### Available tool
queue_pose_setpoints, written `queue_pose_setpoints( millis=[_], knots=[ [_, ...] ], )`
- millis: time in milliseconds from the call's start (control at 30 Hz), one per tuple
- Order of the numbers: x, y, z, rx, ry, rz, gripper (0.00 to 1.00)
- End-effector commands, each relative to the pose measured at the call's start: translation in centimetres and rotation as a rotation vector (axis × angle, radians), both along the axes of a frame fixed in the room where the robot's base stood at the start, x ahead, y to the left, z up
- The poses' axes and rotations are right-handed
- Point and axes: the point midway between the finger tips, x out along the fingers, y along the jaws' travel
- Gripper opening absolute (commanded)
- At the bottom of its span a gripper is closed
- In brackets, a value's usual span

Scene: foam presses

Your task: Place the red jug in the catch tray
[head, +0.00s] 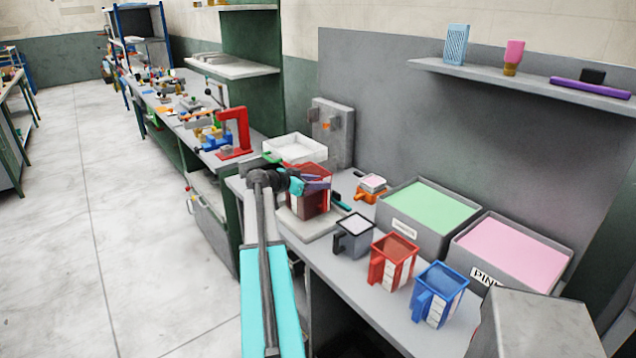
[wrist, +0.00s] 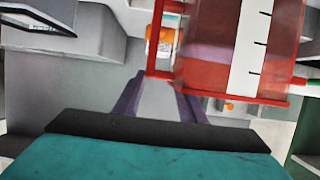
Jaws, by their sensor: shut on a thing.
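A dark red jug (head: 312,205) is at my gripper (head: 303,184) in the head view, above or on a pale grey slab (head: 318,229); I cannot tell if it touches. In the wrist view, the red jug (wrist: 205,50) fills the upper right, with a white scale strip on its side. My gripper (wrist: 158,95) is shut on its handle, with a purple finger on each side. A shallow white tray (head: 297,148), likely the catch tray, lies just behind the jug. The jug and my arm hide part of its front.
A second red jug (head: 394,262), a grey jug (head: 353,237) and a blue jug (head: 439,294) stand along the bench front. Bins with green (head: 433,206) and pink (head: 513,250) contents stand behind them. A red press (head: 236,132) stands left of the tray.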

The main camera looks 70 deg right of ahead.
Motion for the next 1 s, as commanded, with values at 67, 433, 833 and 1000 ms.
queue_pose_setpoints(
  millis=[67,433,833,1000],
  knots=[
    [0.0,0.0,0.1,-0.001,0.001,0.000,0.00],
    [0.1,0.1,-0.1,0.000,0.000,0.001,0.56],
    [0.2,0.2,0.1,0.000,0.000,0.001,0.56],
    [1.0,1.5,0.5,0.000,-0.001,0.002,0.56]
  ],
)
